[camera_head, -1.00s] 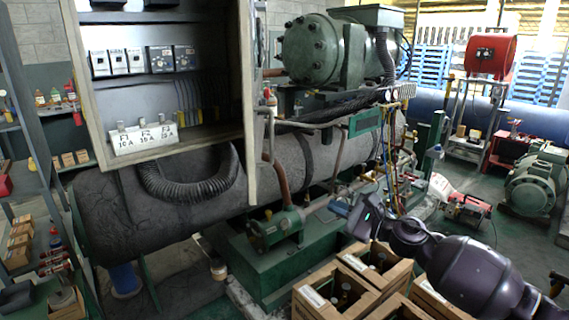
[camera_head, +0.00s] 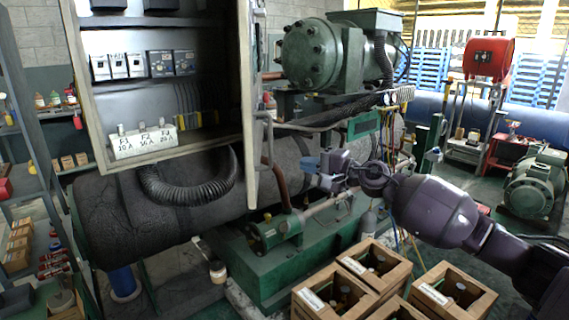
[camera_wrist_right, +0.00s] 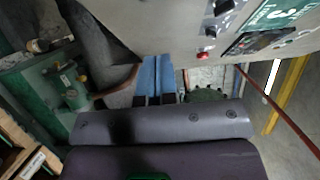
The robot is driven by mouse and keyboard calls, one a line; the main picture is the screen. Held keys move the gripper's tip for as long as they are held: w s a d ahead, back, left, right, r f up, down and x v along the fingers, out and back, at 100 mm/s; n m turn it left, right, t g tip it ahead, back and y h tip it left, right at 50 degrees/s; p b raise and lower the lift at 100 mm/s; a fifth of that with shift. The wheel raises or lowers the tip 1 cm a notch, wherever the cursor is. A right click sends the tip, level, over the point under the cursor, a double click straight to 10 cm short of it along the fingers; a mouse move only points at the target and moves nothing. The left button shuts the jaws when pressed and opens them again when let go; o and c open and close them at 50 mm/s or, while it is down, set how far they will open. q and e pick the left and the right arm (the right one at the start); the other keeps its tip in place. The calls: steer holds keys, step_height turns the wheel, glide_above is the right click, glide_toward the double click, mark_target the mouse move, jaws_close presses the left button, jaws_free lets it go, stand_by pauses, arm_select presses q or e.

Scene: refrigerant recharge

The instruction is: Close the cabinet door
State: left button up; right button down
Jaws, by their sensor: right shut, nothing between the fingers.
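The electrical cabinet (camera_head: 88,90) stands open at the upper left of the head view, with its inside showing. Its door (camera_head: 249,150) hangs open on the cabinet's right side, seen nearly edge-on. My right gripper (camera_head: 308,171) is to the right of the door's lower part, with its blue fingers together and nothing held. In the right wrist view the blue fingers (camera_wrist_right: 156,76) lie side by side by the lower edge of the door's grey panel (camera_wrist_right: 160,25), which carries dark switches and a red button. I cannot tell whether they touch. My left gripper is out of view.
A dark tank (camera_head: 110,215) with a thick black hose (camera_head: 190,190) lies below the cabinet. The green compressor (camera_head: 325,55) stands behind the door. Wooden crates of bottles (camera_head: 375,268) stand at the bottom. Pipes and gauges run behind my right gripper.

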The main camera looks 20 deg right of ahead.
steer(key=w+a+p, duration=0.1)
steer(key=w+a, duration=0.1)
steer(key=a, duration=0.3)
steer(key=shift+w+a+p, duration=0.2)
steer(key=shift+a+p, duration=0.15)
steer(key=shift+a, duration=0.1)
